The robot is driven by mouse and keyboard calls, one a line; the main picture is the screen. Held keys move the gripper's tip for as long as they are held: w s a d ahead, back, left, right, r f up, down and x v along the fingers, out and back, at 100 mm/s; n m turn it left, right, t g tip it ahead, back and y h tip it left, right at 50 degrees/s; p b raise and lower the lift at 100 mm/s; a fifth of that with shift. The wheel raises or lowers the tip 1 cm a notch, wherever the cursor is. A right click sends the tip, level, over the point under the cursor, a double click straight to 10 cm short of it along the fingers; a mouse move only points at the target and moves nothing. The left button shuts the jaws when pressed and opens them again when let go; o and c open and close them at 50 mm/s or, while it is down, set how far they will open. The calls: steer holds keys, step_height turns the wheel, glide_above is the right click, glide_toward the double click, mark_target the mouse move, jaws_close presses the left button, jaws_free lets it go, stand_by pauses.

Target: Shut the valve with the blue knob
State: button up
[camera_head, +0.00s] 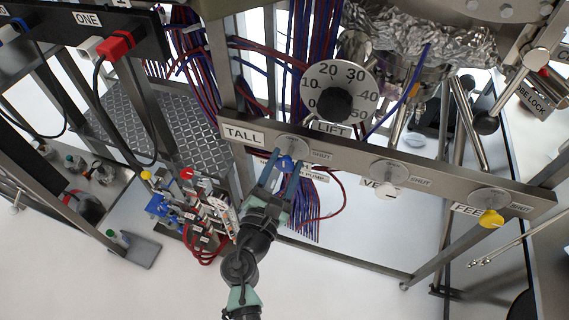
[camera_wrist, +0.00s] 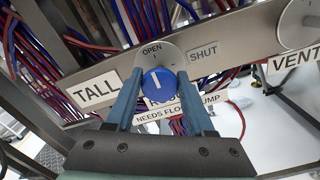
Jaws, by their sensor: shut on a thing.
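The blue knob (camera_wrist: 158,84) sits on a round grey dial plate (camera_wrist: 163,57) on the metal rail, right of the TALL label (camera_wrist: 95,90). Its white line points up and slightly left, toward the OPEN mark; SHUT is to the upper right. My gripper (camera_wrist: 160,88) is shut on the blue knob, one finger on each side. In the head view the knob (camera_head: 285,163) shows between my fingertips. A label under the knob is partly hidden; "NEEDS FLO" and "UMP" can be read.
On the same rail are a white VENT knob (camera_head: 387,190) and a yellow FEED knob (camera_head: 491,218), both to the right. The large LIFT dial (camera_head: 338,92) with a black knob is just above. Red and blue cables (camera_head: 312,210) hang behind the rail.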

jaws_close()
steer(key=m+b, duration=0.2)
steer(key=m, duration=0.1)
steer(key=shift+f+b, duration=0.2)
steer(key=shift+b, duration=0.1)
steer(key=m+b, duration=0.4)
steer(key=m, duration=0.1)
steer(key=shift+d+f+m, duration=0.1)
steer(key=shift+f+m, duration=0.05)
steer(key=shift+m, duration=0.15)
steer(key=m+b, duration=0.4)
steer(key=m, duration=0.2)
steer(key=shift+m+b, duration=1.15)
steer(key=shift+m, duration=0.35)
